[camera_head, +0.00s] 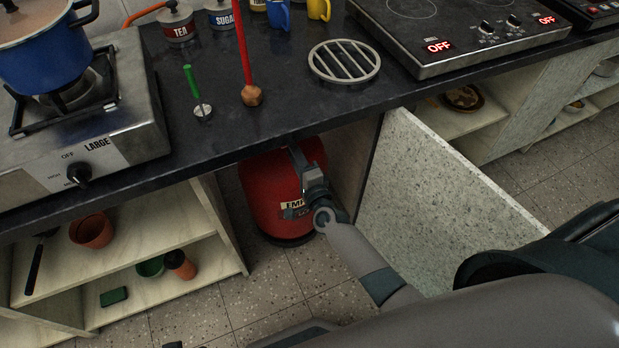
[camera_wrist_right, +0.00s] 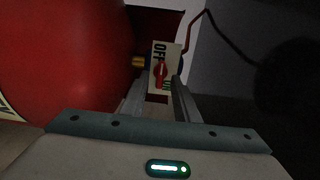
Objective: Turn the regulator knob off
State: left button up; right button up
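The red gas cylinder (camera_head: 262,190) stands on the floor under the counter; it fills the left of the wrist view (camera_wrist_right: 60,60). The regulator (camera_wrist_right: 160,50) has a pale plate marked OFF at the top and ON lower down, with a brass fitting (camera_wrist_right: 138,62) toward the cylinder. Its red knob (camera_wrist_right: 160,74) is small and roughly upright in the wrist view; its exact setting is unclear. My right gripper (camera_head: 303,168) is at the cylinder's top right. In the wrist view its fingers (camera_wrist_right: 160,92) are apart, on either side of the knob. My left gripper is out of view.
An open speckled cabinet door (camera_head: 440,200) stands right of my right arm. The dark counter (camera_head: 290,115) edge is above it. A shelf (camera_head: 165,225) with pots is to the left. A thin red hose (camera_wrist_right: 190,30) rises from the regulator.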

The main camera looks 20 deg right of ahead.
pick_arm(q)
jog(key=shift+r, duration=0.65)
pick_arm(e)
jog(key=s, duration=1.6)
jog(key=shift+s+d, duration=0.3)
jog(key=shift+s, duration=0.1)
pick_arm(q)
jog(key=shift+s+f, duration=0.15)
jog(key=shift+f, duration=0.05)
